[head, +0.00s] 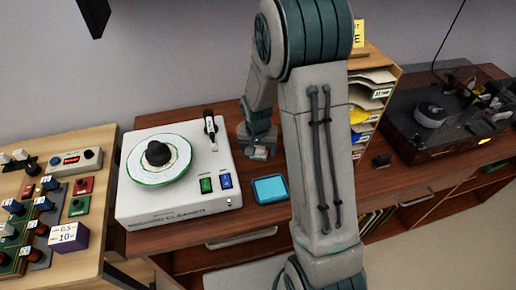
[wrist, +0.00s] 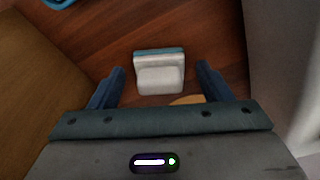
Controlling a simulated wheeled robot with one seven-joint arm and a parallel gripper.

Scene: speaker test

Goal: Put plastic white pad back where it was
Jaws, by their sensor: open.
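The white pad (wrist: 160,80), with a blue-teal strip along its far edge, is on the brown wooden top in the wrist view. My gripper (wrist: 160,84) is open, with one dark blue finger on each side of the pad and gaps showing between. Whether it touches the pad cannot be told. In the head view my gripper (head: 260,152) is low over the cabinet top, between the record cleaner and the paper rack; the pad is hard to make out there. A blue square tray (head: 270,189) lies in front of my gripper.
The white record cleaner (head: 178,205) with its disc stands close on the left. The wooden paper rack (head: 375,90) is on the right, partly behind my arm. A turntable (head: 440,115) stands further right. A yellowish round edge (wrist: 187,100) shows near the pad.

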